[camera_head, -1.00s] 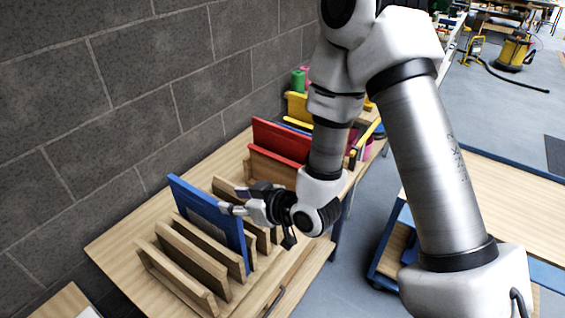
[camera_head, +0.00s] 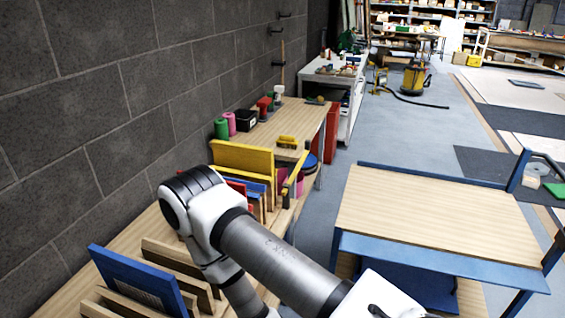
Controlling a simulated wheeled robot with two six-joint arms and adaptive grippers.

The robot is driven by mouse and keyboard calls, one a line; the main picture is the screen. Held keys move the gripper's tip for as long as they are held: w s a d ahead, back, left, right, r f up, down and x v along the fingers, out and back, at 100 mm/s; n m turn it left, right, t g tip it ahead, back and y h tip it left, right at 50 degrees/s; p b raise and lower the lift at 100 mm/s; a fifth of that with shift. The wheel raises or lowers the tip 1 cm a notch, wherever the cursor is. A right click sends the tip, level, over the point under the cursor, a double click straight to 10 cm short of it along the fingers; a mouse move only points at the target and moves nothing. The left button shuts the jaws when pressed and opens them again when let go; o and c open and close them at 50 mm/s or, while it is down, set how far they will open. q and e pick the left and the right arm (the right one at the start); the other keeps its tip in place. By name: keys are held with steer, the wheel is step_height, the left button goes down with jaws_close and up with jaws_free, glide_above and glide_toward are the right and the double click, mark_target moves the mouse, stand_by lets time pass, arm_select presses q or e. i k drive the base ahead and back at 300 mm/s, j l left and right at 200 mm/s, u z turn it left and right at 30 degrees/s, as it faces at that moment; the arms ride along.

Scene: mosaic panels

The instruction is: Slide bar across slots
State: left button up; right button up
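A blue panel (camera_head: 138,282) stands tilted in a wooden slotted rack (camera_head: 182,262) at the lower left. Behind it, a yellow panel (camera_head: 243,158), another blue panel and a red panel, partly hidden by my arm, stand in a second rack. One of my arms crosses the lower middle, its wrist end running down out of the picture. Neither gripper shows. I cannot pick out the bar for certain.
A wooden workbench (camera_head: 285,125) runs along the grey block wall, with green and pink rolls, a black box and a yellow block on it. A wood-topped blue trolley (camera_head: 430,215) stands at the right. Grey floor lies clear between them.

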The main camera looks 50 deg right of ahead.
mark_target(293, 175)
steer(key=k+z, duration=0.4)
steer(key=k+l+z, duration=0.15)
steer(key=z, duration=0.25)
steer(key=i+j+z, duration=0.2)
steer(key=z, duration=0.3)
steer(key=i+j+z, duration=0.2)
steer(key=j+z, duration=0.15)
steer(key=z, duration=0.15)
steer(key=k+u, duration=0.1)
steer(key=k+l+u, duration=0.1)
steer(key=u, duration=0.35)
steer(key=k+l+u, duration=0.1)
steer(key=l+u, duration=0.15)
steer(key=u, duration=0.25)
